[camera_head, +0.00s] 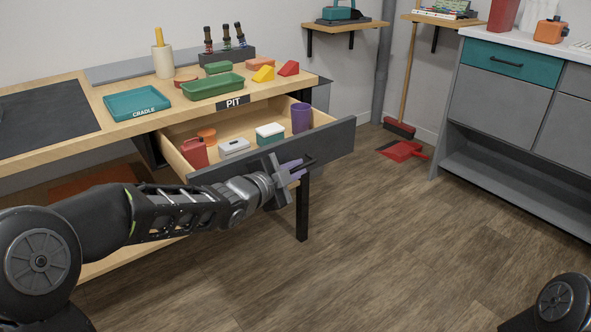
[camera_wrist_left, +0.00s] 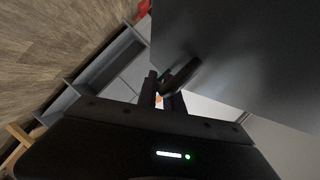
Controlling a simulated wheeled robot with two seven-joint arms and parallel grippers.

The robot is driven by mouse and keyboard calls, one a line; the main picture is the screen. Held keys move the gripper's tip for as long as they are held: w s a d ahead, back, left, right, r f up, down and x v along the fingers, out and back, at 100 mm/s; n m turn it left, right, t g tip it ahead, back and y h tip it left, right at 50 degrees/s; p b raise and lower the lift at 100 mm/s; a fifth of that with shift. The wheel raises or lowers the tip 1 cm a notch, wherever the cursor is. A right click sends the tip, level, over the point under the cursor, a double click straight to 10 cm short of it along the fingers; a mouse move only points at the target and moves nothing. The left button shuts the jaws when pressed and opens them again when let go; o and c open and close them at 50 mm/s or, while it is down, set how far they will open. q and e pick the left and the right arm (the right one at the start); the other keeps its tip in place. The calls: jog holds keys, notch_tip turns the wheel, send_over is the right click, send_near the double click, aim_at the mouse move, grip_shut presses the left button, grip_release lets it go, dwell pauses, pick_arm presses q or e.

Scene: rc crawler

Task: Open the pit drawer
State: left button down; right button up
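The pit drawer (camera_head: 335,143) stands pulled well out beneath the workbench edge marked with the PIT label (camera_head: 233,103). Its front is dark grey with a dark bar handle (camera_head: 309,160), which also shows in the left wrist view (camera_wrist_left: 182,76). Inside are a red can, an orange round piece, pale boxes and a purple cup. My left gripper (camera_head: 293,171) is at the handle, in front of the drawer. Its fingers show close together by the handle in the left wrist view (camera_wrist_left: 162,95); whether they grip it is unclear. My right gripper is out of view.
On the bench (camera_head: 128,127) are a teal cradle tray (camera_head: 137,104), a green tray (camera_head: 212,86), bottles and coloured wedges. A bench leg (camera_head: 302,215) stands below the drawer. A grey cabinet (camera_head: 497,103) is at right. The wood floor (camera_head: 400,230) between is clear.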

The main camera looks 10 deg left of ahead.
pick_arm(q)
jog(key=c, duration=1.8)
grip_release()
jog(key=shift+o, duration=0.2)
jog(key=p+v, duration=0.2)
jog(key=v, duration=0.5)
jog(key=shift+s+a, duration=0.15)
jog(key=shift+s, duration=0.2)
jog(key=shift+s, duration=0.1)
